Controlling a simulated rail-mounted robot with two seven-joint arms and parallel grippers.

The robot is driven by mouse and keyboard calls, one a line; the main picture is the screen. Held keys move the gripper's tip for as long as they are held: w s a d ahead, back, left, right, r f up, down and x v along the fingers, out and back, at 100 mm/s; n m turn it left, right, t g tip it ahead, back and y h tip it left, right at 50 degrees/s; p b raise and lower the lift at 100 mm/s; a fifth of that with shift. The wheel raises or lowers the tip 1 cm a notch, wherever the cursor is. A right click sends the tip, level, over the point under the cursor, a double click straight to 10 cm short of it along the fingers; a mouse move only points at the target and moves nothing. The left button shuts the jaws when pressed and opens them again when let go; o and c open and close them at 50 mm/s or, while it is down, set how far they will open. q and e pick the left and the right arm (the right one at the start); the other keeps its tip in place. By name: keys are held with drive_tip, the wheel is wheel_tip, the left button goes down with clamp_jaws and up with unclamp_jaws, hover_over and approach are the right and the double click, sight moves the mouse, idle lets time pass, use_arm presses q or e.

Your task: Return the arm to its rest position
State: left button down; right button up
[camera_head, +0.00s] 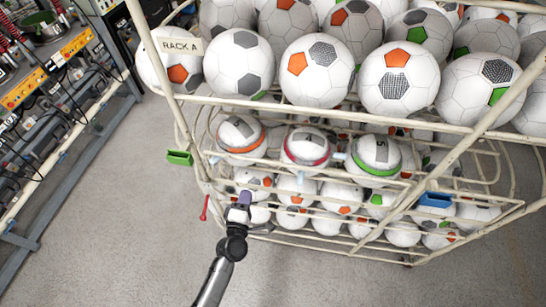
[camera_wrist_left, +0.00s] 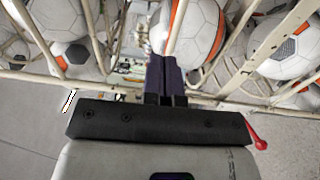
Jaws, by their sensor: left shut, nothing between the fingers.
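My left gripper (camera_head: 241,200) is at the lower left front of the white wire ball rack (camera_head: 466,133), below the row of banded balls. Its dark fingers are together and empty, and they also show in the wrist view (camera_wrist_left: 166,76). They point in toward the rack, just in front of a ball with an orange band (camera_wrist_left: 190,30); I cannot tell whether they touch anything. My left arm (camera_head: 215,283) comes up from the bottom edge. My right gripper is not in view.
Banded balls in orange (camera_head: 241,134), red (camera_head: 306,146) and green (camera_head: 377,154) sit on the rack's front. A red lever (camera_head: 204,208) is left of my gripper. Floor (camera_head: 110,230) lies clear at left.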

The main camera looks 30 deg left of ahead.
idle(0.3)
use_arm(q)
drive_tip(key=s+d+f+m+g+h, duration=0.25)
drive_tip(key=d+m+g+h, duration=0.65)
drive_tip(key=m, duration=0.8)
drive_tip(key=s+a+r+m+g+y+p, duration=0.1)
drive_tip(key=s+a+r+m+g+p, duration=0.1)
drive_tip(key=s, duration=0.9)
drive_tip(key=s+a+r+m+g+y+p, duration=0.1)
drive_tip(key=s+r+m+g+y+p, duration=0.1)
drive_tip(key=s+r+p, duration=0.4)
drive_tip(key=s+r+m+g, duration=0.1)
drive_tip(key=s+r+m, duration=0.1)
drive_tip(key=s, duration=0.4)
drive_tip(key=shift+a+r, duration=0.4)
drive_tip(key=shift+r, duration=0.15)
